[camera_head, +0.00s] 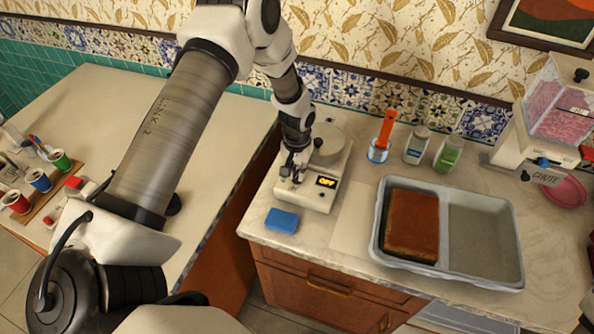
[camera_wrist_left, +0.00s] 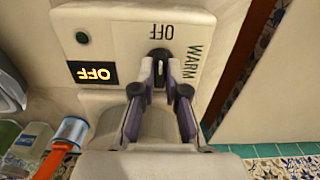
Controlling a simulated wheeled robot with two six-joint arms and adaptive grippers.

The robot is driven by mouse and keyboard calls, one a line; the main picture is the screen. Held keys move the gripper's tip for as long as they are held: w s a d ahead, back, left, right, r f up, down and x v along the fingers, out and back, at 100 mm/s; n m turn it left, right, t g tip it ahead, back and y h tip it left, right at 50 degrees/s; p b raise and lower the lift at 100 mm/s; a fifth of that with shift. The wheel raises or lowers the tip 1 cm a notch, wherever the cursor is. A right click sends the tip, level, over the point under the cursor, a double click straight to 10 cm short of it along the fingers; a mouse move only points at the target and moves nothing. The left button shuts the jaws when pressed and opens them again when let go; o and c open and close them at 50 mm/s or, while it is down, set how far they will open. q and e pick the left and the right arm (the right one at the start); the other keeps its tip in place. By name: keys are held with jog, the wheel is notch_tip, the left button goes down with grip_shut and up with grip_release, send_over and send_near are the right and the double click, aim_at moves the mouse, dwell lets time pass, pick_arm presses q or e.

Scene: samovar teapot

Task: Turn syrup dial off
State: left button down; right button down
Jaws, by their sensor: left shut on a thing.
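The syrup warmer (camera_head: 311,196) is a cream box on the counter with a round pot on top. Its small display (camera_head: 327,182) glows orange and reads OFF in the left wrist view (camera_wrist_left: 92,72). The dark dial (camera_wrist_left: 159,57) sits on the warmer's front face, between the printed words OFF and WARM. My left gripper (camera_head: 293,173) is at the front left of the warmer. In the left wrist view the fingertips (camera_wrist_left: 160,70) are shut on the dial and partly hide it. My right gripper is not in view.
A blue sponge (camera_head: 282,220) lies in front of the warmer. A two-part tray (camera_head: 482,240) holds a brown slab. Another counter with cups (camera_head: 38,180) is at left.

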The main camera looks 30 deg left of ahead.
pick_arm(q)
jog(key=shift+s+f, duration=0.2)
jog(key=c, duration=1.2)
grip_release()
jog(key=shift+w, duration=0.2)
jog(key=shift+r, duration=0.1)
notch_tip(320, 180, up, 12)
